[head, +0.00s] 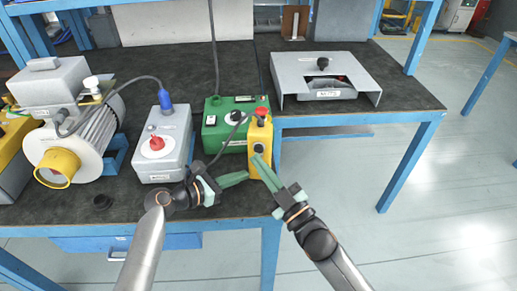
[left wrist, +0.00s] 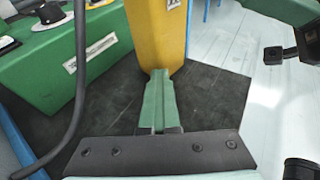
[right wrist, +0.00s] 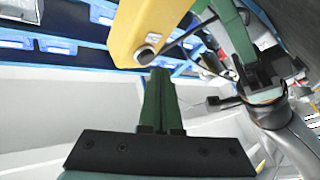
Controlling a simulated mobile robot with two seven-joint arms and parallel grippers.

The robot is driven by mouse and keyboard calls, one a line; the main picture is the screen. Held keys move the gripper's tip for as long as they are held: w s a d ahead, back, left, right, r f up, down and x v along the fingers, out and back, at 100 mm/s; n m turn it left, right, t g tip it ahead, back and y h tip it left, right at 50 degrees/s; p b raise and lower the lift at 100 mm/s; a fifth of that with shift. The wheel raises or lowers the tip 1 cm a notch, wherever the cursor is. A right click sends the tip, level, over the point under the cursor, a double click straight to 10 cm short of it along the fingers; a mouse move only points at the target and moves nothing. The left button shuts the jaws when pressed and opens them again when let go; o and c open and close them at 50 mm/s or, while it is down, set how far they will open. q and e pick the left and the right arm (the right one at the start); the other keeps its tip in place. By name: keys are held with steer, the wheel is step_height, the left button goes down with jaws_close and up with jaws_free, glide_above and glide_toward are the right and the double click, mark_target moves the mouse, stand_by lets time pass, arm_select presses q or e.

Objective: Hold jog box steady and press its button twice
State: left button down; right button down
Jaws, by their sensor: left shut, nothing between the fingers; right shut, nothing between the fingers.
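The yellow jog box (head: 259,135) stands upright at the bench's front edge, with a red knob (head: 262,112) on top and a dark round button (head: 258,148) on its face. My left gripper (head: 247,175) is shut and empty, its tips at the lower left side of the box; the left wrist view shows them against or just before the yellow side (left wrist: 157,30). My right gripper (head: 256,158) is shut and empty, its tips just below the button. In the right wrist view, the tips (right wrist: 158,72) are close to the button (right wrist: 147,50); contact cannot be told.
A green control box (head: 226,118) stands directly left and behind. Further left are a grey box with a red knob (head: 157,143) and a motor blower (head: 75,140). A grey metal housing (head: 322,80) lies back right. A cable (head: 213,50) hangs behind. Open floor lies right.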

steer(key=shift+s+a, duration=0.25)
steer(key=shift+s, duration=1)
steer(key=shift+s+a, duration=0.25)
steer(key=shift+s, duration=0.95)
stand_by(1.3)
steer(key=s, duration=0.3)
steer(key=shift+s+a, duration=0.35)
steer(key=w+d, duration=0.1)
steer(key=w, duration=0.7)
steer(key=shift+w+d, duration=0.35)
steer(key=shift+w, duration=0.1)
stand_by(1.8)
steer(key=shift+w+d, duration=0.1)
steer(key=shift+w, duration=0.2)
